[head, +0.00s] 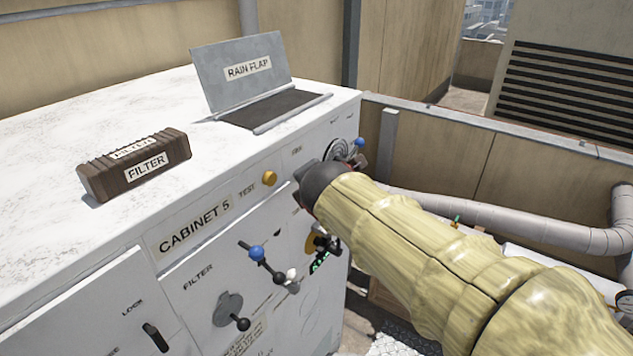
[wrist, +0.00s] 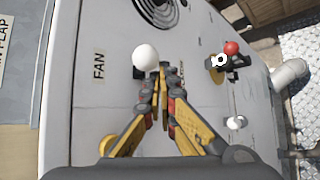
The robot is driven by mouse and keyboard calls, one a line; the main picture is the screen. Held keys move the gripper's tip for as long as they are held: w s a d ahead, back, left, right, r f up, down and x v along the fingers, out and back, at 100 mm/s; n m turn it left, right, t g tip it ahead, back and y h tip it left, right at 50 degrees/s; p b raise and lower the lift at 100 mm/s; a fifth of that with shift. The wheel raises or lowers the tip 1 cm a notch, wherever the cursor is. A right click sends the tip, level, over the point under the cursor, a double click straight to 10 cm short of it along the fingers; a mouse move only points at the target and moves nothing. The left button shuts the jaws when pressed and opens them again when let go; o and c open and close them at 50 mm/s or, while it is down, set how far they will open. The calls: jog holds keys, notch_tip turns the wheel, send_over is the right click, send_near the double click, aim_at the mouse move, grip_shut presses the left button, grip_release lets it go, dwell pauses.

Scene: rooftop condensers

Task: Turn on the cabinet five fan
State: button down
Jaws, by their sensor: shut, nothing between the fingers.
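Cabinet five is the white, worn box (head: 215,260) labelled CABINET 5 on its front in the head view. Its FAN label (wrist: 99,65) reads sideways in the wrist view. A white ball knob (wrist: 146,56) sticks out beside that label. My gripper (wrist: 160,72) is shut and empty, with its yellow and black fingers together. Its tips are right beside the white knob; I cannot tell whether they touch. In the head view my arm hides the fingers and this knob. A dark ringed round fitting (wrist: 156,10) lies beyond the knob, also seen in the head view (head: 341,150).
A yellow TEST button (head: 269,178), a blue-balled lever (head: 257,253) and a black-knobbed FILTER handle (head: 241,323) are on the front. A red ball (wrist: 231,48) and another white knob (wrist: 235,122) stand to the wrist view's right. A brown filter (head: 135,164) and raised rain flap (head: 240,72) are on top.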

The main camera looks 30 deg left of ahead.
jog(key=shift+s+a+r+p, duration=0.3)
jog(key=shift+a+r+p, duration=0.4)
jog(key=shift+r+p, duration=0.15)
